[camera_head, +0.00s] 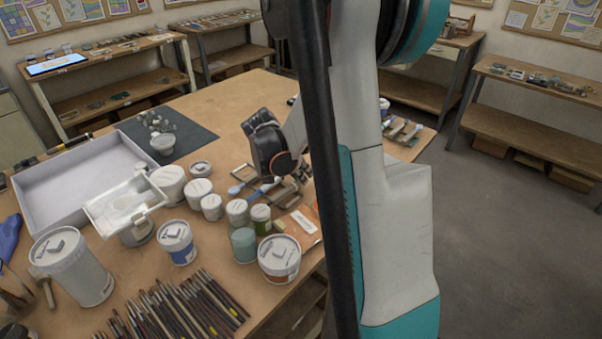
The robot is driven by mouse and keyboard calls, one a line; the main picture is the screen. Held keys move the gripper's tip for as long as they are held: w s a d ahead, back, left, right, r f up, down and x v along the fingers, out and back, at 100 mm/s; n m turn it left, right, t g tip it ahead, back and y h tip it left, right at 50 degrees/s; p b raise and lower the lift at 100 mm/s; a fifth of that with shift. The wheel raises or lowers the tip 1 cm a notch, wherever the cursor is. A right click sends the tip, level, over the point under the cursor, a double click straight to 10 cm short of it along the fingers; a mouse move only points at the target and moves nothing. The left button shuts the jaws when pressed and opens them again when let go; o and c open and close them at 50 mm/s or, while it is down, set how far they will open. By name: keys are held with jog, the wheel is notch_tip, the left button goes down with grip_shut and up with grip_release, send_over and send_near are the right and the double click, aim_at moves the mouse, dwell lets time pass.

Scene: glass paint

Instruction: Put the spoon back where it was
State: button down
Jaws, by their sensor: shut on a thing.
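A small blue spoon-like tool (237,189) shows just below and left of my gripper, among the jars; its handle runs right towards the fingers. I take it for the spoon, but it is small. My gripper (283,182) reaches down over the middle of the wooden table, wrist bent, fingers low near the tabletop. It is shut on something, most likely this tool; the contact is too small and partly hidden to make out. My own arm covers the table to the right of the gripper.
White-lidded jars (212,206) crowd the table left of and in front of my gripper. An orange-labelled packet (300,222) lies close by. The table's back middle (245,95) is clear.

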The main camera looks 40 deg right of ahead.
jog(key=shift+f+b, duration=0.3)
dwell(0.5)
jog(key=c, duration=1.4)
grip_release()
jog(key=shift+c, duration=0.2)
jog(key=v, duration=1.2)
